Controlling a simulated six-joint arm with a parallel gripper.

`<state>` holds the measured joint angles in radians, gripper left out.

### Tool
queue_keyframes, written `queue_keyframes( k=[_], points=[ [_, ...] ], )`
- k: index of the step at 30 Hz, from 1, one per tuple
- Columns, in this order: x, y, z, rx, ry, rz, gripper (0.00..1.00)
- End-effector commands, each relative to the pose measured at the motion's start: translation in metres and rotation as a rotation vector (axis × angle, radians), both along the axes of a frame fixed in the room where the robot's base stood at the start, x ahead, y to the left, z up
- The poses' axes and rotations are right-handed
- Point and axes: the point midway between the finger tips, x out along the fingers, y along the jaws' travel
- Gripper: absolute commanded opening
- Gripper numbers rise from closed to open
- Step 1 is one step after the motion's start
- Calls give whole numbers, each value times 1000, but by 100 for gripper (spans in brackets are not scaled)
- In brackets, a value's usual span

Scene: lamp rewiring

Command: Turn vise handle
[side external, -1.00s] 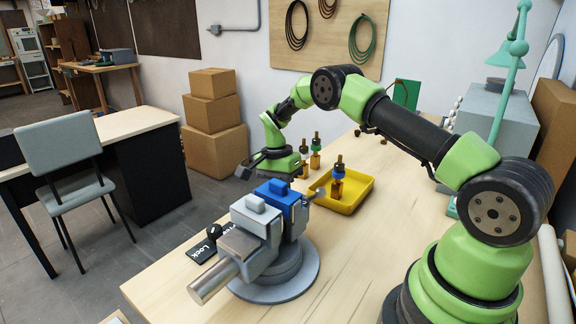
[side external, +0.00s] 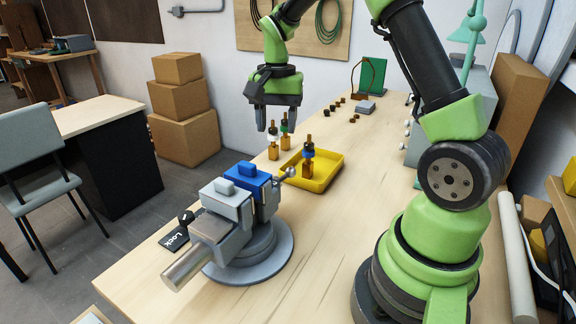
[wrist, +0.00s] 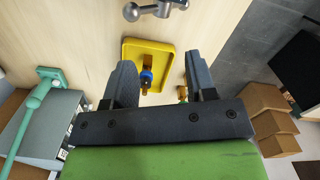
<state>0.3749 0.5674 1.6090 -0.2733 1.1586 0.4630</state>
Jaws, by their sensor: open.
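The vise stands on a round grey base (side external: 283,262) on the bench, with a grey jaw (side external: 226,204) and a blue jaw (side external: 251,182). A metal handle with a ball end (side external: 290,172) sticks out on the vise's right side. It also shows at the top edge of the wrist view, as a bar handle (wrist: 155,9). My gripper (side external: 275,125) is open, empty and pointing down, beyond the vise and above the bench. In the wrist view its fingers (wrist: 160,68) are apart, with the handle well past their tips. Nothing touches the handle.
More amber bottles (side external: 285,133) stand near and below my gripper. A black "Lock" plate (side external: 175,238) lies left of the vise. The bench's right middle is clear.

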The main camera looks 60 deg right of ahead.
Motion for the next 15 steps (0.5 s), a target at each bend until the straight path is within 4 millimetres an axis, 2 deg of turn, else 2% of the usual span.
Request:
queue_keyframes(
  k=[1, 6, 11, 15],
  points=[
    [-13, 2, 5, -3, -20, 21, 51],
    [-39, 9, 10, -12, -60, 78, 51],
    [-45, 11, 5, -14, -68, 91, 51],
    [-45, 12, -16, -12, -63, 93, 51]
  ],
)
